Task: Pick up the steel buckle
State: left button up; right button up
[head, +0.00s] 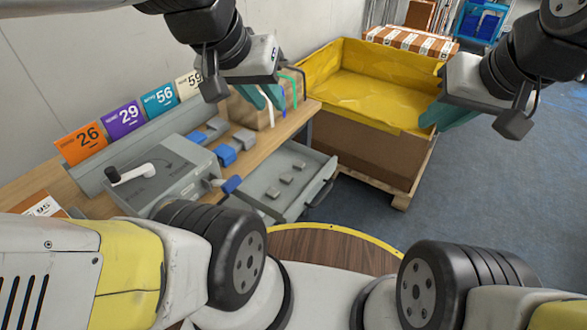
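No piece can be named the steel buckle with certainty. Several small grey pieces (287,179) lie in the grey open tray (318,163) beside the bench, and may be the buckles. My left gripper (262,97) hangs above the bench near the cardboard box, with its two teal fingers apart and nothing seen between them. My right gripper (448,114) is at the right edge of the yellow-lined crate, far from the tray. Its teal fingers overlap in this view, so its opening is unclear.
A grey machine with a crank (165,172) stands on the wooden bench (100,203). Blue and grey blocks (226,155) lie beside it. Numbered cards (131,118) line the back. A cardboard box (250,112) and a yellow-lined crate (365,97) stand behind. Blue floor (500,205) is clear at right.

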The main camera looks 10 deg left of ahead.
aim_at(273, 193)
jog(key=k+j+u, duration=0.15)
jog(key=u, duration=0.35)
jog(key=k+j+u, duration=0.1)
jog(key=u, duration=0.4)
jog(key=j, duration=0.1)
